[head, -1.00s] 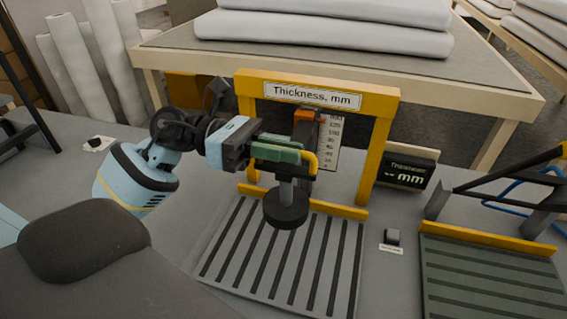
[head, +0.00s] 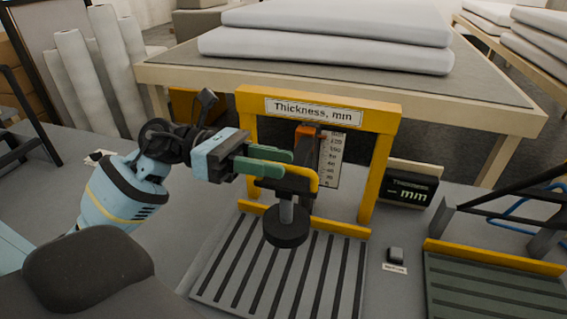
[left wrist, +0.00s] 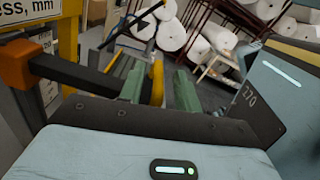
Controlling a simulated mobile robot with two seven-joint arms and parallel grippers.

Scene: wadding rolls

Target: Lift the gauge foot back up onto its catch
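The gauge foot (head: 286,228), a black disc on a grey stem, is above the slatted plate (head: 240,262); I cannot tell the exact gap. Its yellow handle (head: 314,178) bends out from a black arm. An orange block (head: 306,132) sits above it by the scale; I cannot tell if it is the catch. In the left wrist view the yellow handle (left wrist: 157,80) shows between the parted fingers without visible contact. My right gripper is in no view.
The yellow frame (head: 246,130) with its thickness sign stands around the foot. A display (head: 409,185) showing dashes and a small dark block (head: 395,255) are at right. A green slatted plate (head: 490,290) lies further right. Stacked white wadding (head: 330,45) lies behind.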

